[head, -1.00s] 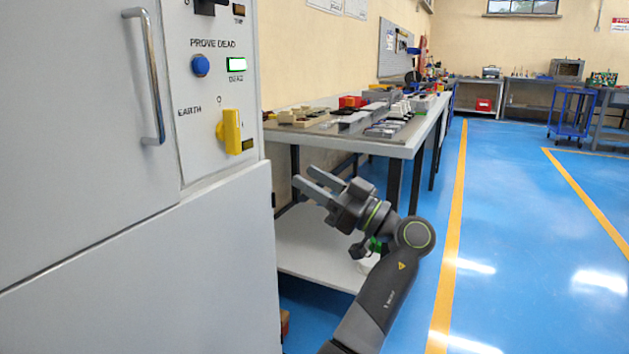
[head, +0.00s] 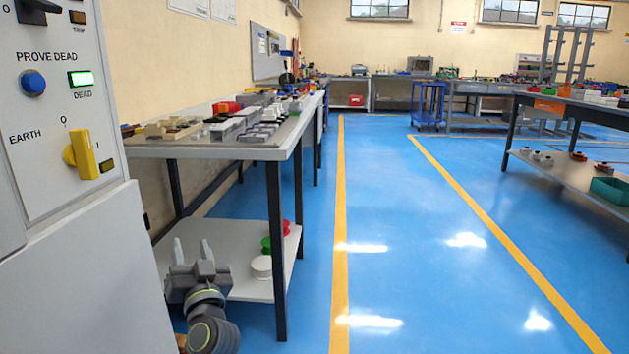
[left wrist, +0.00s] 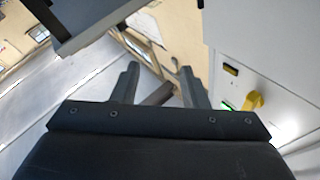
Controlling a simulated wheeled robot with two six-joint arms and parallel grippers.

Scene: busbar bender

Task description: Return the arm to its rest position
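My left gripper (head: 191,250) is low in the head view, between the grey cabinet and the workbench. Its two fingers point up and stand apart, with nothing between them. In the left wrist view the fingers (left wrist: 158,78) are also spread and empty. The cabinet (head: 90,280) stands close on the left, with a yellow earth switch (head: 82,155), a blue button (head: 33,83) and a lit green indicator (head: 80,78). The yellow switch also shows in the left wrist view (left wrist: 254,101). My right gripper is not in view.
The workbench (head: 250,153) carries several small parts, and its lower shelf (head: 240,285) is just behind my left gripper. A bench leg (head: 278,250) stands right of it. The blue floor (head: 430,260) to the right is clear. Another table (head: 560,100) stands at the far right.

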